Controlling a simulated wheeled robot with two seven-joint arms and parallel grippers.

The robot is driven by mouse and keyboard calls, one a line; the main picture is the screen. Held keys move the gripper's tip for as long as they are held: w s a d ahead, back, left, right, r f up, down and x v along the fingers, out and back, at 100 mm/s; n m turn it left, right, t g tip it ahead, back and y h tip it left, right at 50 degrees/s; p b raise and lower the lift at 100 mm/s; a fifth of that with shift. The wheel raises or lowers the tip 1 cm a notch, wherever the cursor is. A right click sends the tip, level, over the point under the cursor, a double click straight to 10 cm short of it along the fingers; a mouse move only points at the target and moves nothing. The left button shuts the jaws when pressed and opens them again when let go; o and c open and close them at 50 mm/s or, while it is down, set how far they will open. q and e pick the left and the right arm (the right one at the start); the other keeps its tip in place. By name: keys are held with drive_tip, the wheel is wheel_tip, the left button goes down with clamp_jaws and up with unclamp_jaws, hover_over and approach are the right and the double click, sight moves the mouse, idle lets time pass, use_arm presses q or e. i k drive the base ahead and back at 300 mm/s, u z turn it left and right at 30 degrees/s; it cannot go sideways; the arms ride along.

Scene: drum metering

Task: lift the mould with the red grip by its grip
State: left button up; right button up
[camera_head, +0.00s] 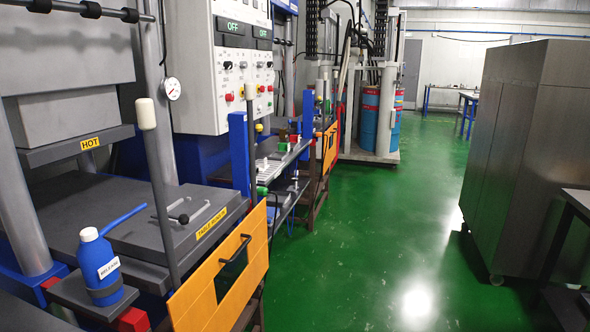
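Neither of my grippers shows in the head view. Small parts with coloured tops stand on the narrow metal shelf (291,153) beside the press, in the middle distance. One of them has a small red spot (293,139), which may be the red grip. It is too small to tell, and I cannot make out a mould body under it. A white-topped part (262,163) and a green part (262,191) are near it.
A press with a dark bed (130,215) and an open orange guard (222,275) fills the left. A blue release bottle (98,258) stands on a bracket. A large metal cabinet (530,150) is at right. Green floor (390,230) between is clear; blue drums (370,120) stand behind.

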sight(294, 139)
drive_tip(key=z, duration=0.4)
drive_tip(key=i, duration=4.7)
drive_tip(key=u, duration=0.5)
